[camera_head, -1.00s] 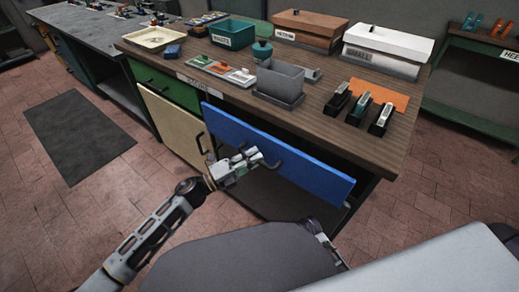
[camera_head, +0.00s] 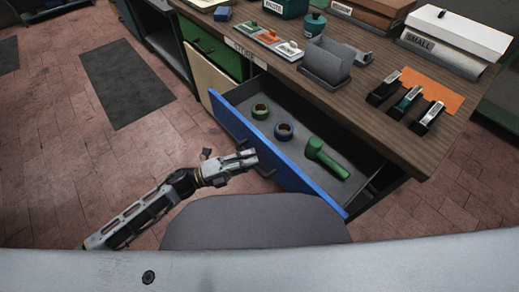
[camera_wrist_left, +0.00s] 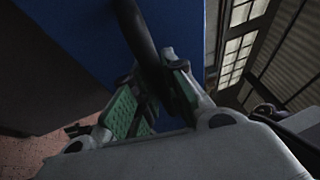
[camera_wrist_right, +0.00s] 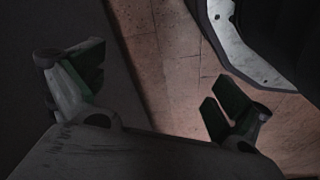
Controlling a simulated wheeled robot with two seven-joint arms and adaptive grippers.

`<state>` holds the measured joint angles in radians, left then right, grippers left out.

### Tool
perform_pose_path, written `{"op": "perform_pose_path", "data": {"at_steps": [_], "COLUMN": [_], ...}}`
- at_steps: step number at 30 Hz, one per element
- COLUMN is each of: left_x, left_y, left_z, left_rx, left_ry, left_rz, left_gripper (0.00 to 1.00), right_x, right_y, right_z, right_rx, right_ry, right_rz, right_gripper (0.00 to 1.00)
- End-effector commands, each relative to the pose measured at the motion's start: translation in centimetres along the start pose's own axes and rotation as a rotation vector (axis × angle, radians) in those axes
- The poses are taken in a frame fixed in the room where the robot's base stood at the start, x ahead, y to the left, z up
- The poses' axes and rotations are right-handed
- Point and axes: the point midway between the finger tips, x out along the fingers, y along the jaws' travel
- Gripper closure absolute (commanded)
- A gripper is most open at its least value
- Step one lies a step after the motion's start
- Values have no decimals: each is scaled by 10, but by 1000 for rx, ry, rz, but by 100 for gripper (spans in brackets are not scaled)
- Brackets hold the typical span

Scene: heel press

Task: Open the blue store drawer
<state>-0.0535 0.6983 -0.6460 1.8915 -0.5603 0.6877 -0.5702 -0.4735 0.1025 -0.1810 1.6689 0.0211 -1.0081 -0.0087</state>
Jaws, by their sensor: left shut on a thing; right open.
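The blue store drawer (camera_head: 285,167) stands open, pulled out from under the wooden bench top. Its blue front also shows in the left wrist view (camera_wrist_left: 85,35).
The wooden bench top (camera_head: 385,145) carries a grey bin (camera_head: 327,62), several stapler-like tools on an orange mat (camera_head: 432,92), and a white box (camera_head: 458,40). A green drawer (camera_head: 212,50) and a cream door (camera_head: 207,82) are on the left. Floor is clear at left.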

Motion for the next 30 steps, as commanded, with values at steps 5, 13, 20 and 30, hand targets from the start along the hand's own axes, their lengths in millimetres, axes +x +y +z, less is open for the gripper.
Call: {"op": "perform_pose_path", "data": {"at_steps": [5,13,20,30], "left_x": [-18,-28,-29,-29], "left_y": [-2,-4,-4,-4], "left_z": [-9,-13,-13,-12], "left_rx": [-4,-2,-2,-1], "left_ry": [1,0,1,0], "left_rz": [4,3,3,2], "left_gripper": [100,100,100,65], "right_x": [8,15,15,15], "right_y": [3,4,4,4], "right_z": [4,8,8,8], "right_rx": [1,1,1,1], "right_ry": [3,6,7,7], "right_rz": [5,7,7,7], "right_gripper": [0,0,0,0]}}
